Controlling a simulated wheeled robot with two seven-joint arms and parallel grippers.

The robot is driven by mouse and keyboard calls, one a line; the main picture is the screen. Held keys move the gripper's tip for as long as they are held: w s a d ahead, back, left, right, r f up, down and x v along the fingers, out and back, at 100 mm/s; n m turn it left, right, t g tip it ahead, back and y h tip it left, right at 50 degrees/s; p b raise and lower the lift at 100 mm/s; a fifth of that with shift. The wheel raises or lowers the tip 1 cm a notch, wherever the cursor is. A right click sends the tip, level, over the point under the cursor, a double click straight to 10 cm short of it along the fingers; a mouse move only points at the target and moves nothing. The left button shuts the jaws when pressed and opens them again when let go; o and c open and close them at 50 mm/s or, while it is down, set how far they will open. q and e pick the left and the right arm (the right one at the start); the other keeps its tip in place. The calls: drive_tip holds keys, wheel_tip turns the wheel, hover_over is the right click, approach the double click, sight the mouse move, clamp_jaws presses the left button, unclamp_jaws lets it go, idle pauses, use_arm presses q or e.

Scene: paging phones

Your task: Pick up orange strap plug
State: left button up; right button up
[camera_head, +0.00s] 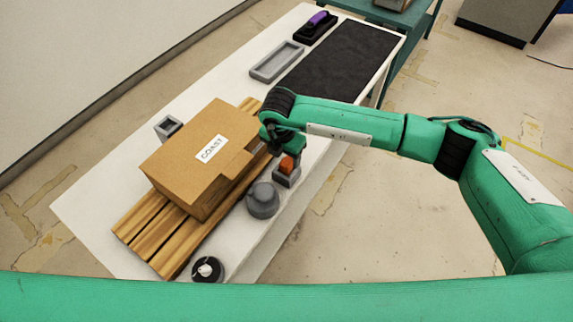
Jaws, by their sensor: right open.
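The orange strap plug (287,165) is a small orange block sitting in a small grey holder (287,180) near the right edge of the white table. My right gripper (274,149) hangs just above and to the left of the plug, beside the cardboard box's right side. It is open; its dark fingers are small and partly hidden by the wrist, so I cannot tell whether they touch the plug. My left gripper is not in the picture.
A cardboard box (190,166) marked COAST rests on wooden slats (145,233) left of the gripper. A grey round knob (262,200) stands just in front of the holder. A grey tray (276,63) and a black mat (343,60) lie at the back.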

sight(287, 162)
drive_tip(key=f+p, duration=0.1)
drive_tip(key=f, duration=0.2)
drive_tip(key=shift+w+d+f+p, duration=0.15)
drive_tip(key=shift+d+p, duration=0.05)
drive_tip(key=shift+p, duration=0.15)
drive_tip(key=shift+f, duration=0.55)
drive_tip(key=c, duration=1.1)
drive_tip(key=shift+r, duration=0.1)
